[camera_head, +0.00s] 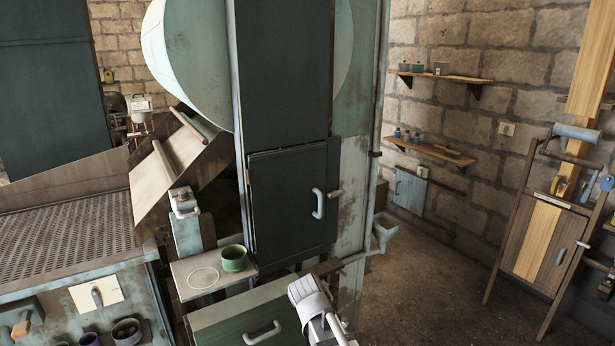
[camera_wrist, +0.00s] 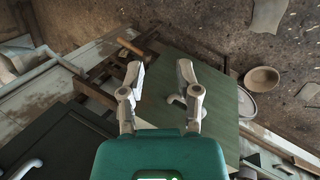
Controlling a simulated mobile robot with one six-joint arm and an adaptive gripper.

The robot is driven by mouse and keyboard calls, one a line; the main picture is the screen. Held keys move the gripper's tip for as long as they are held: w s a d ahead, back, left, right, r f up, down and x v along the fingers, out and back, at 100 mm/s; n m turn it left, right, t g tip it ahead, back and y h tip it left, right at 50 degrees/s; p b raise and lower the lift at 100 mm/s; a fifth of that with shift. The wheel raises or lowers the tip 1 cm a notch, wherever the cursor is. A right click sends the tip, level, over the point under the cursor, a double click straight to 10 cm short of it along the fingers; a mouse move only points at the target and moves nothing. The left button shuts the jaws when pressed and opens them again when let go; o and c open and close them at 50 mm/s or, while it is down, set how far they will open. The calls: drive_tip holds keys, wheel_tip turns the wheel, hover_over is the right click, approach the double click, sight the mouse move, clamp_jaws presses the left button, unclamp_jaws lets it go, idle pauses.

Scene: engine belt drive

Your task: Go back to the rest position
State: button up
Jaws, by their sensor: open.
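My gripper (camera_wrist: 160,72) is open in the wrist view, with its two pale fingers apart and nothing between the tips. Behind the fingers is a green panel (camera_wrist: 215,82), with a pale handle (camera_wrist: 177,99) close to the right finger. I cannot tell whether they touch. In the head view my pale wrist (camera_head: 310,297) shows at the bottom centre, in front of the machine; the fingertips are not clear there. A dark green door (camera_head: 285,200) with a pale handle (camera_head: 318,203) looks closed above it. A green drawer front (camera_head: 235,325) with a handle (camera_head: 262,333) is left of my wrist.
A green cup (camera_head: 234,259) stands on a small ledge (camera_head: 188,268) left of the door. A perforated bench (camera_head: 65,230) is at the left. A wooden tool stand (camera_head: 545,230) is at the right. Open floor (camera_head: 430,285) lies between machine and stand.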

drive_tip(key=s+d+f+m+g+y, duration=0.2)
drive_tip(key=s+d+m+y, duration=0.1)
drive_tip(key=s+d+m, duration=0.4)
drive_tip(key=shift+s+d+f+m+g+y+b, duration=0.2)
drive_tip(key=shift+s+d+m+g+y+b, duration=0.15)
drive_tip(key=shift+d+m, duration=1.6)
drive_tip(key=shift+d+n, duration=0.2)
drive_tip(key=shift+n, duration=0.05)
